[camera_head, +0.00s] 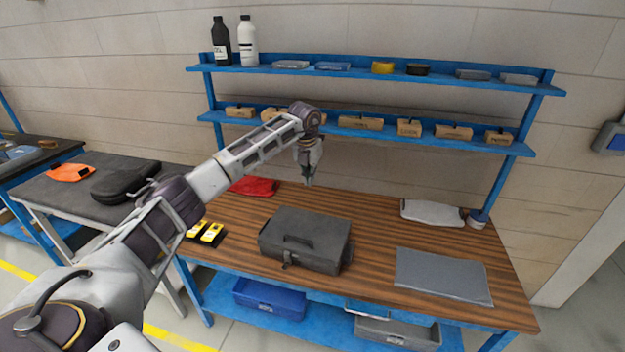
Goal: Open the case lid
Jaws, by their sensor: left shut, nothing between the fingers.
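A dark grey case (305,238) with a handle and a front latch lies on the brown wooden workbench (365,290). Its lid looks closed. My left arm comes in from the left and reaches over the bench. My left gripper (308,183) points down behind the case, above the back part of the bench. It is shut and empty, and looks apart from the case. My right gripper does not show.
A red cloth (254,187) and two yellow-black items (211,232) lie left of the case. A grey mat (443,276) and a white cloth (432,212) lie to the right. Blue shelves (372,72) with bottles and boxes stand behind. A black case (124,182) lies on the left table.

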